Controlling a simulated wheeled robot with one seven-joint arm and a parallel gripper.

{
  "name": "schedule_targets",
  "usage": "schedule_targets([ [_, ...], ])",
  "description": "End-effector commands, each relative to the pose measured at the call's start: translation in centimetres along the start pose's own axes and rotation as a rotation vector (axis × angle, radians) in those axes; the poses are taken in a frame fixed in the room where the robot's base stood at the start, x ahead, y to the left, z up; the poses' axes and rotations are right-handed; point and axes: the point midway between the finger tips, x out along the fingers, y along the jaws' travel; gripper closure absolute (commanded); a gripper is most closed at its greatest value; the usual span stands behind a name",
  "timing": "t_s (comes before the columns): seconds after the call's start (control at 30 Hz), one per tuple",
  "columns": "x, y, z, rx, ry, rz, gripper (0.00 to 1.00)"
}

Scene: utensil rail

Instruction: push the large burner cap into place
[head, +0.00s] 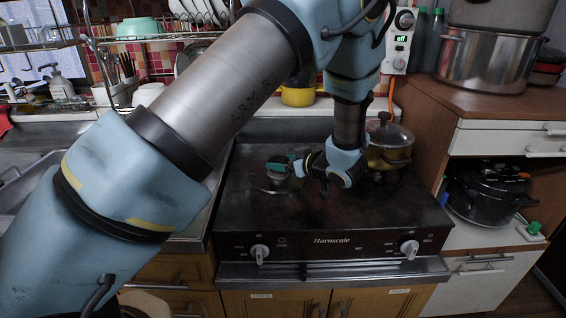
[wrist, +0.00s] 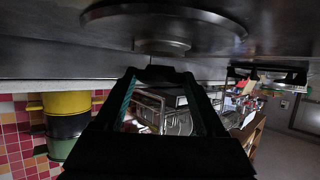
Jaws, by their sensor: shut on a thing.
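The large burner cap (wrist: 160,73) shows as a dark, flat piece seen nearly edge-on between my fingertips in the wrist view. My gripper (head: 284,166) is shut on it, low over the left part of the stove in the head view. The burner (wrist: 160,47) is a small metal disc on a wider round plate (wrist: 165,20), at the top of the wrist view, with the stove surface upside down. The cap is close by the burner; I cannot tell whether they touch. In the head view my gripper hides most of the burner and the cap.
The dark stove top (head: 260,220) has bare room at the front. A lidded pot (head: 388,150) stands at its back right, near my wrist. A yellow pot (head: 298,96) is behind the stove. Two knobs are on the front panel, and the sink is at the left.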

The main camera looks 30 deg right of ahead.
Motion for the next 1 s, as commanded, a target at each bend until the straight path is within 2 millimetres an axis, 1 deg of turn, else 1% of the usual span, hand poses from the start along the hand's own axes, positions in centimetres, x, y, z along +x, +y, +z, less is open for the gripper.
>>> schedule_targets([
  [1.0, 0.7, 0.0, 1.6, 0.0, 0.001, 0.0, 0.89],
])
